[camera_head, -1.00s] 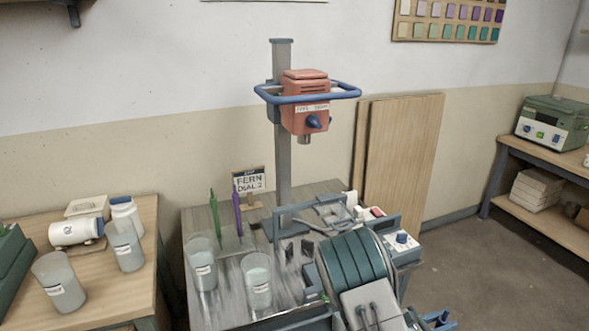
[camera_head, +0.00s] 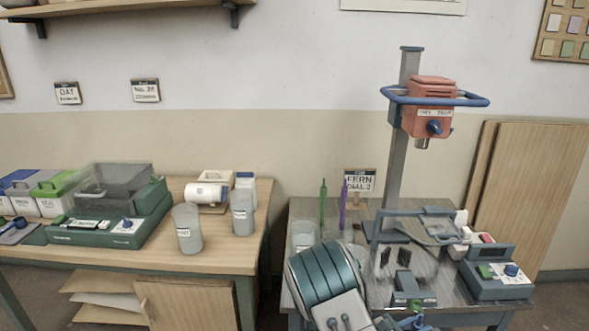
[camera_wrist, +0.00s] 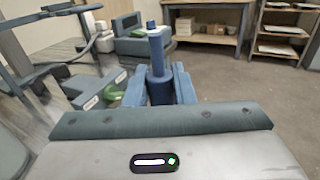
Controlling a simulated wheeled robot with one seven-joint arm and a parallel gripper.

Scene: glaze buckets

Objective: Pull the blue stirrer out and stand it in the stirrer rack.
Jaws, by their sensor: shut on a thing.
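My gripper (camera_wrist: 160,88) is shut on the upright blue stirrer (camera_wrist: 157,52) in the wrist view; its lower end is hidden. In the head view my arm covers most of the gripper, and only a bit of blue shows at the bottom edge. A green stirrer (camera_head: 323,204) and a purple stirrer (camera_head: 343,206) stand upright at the back left of the mixer table. The stirrer rack under them is largely hidden, so I cannot make out its free places.
The red mixer (camera_head: 430,105) hangs on its column with a blue guard ring. A clear bucket (camera_head: 303,236) stands left of my arm. The left bench (camera_head: 215,247) holds a grey bucket (camera_head: 187,230) and a green machine (camera_head: 110,235). A control box (camera_head: 497,280) sits at right.

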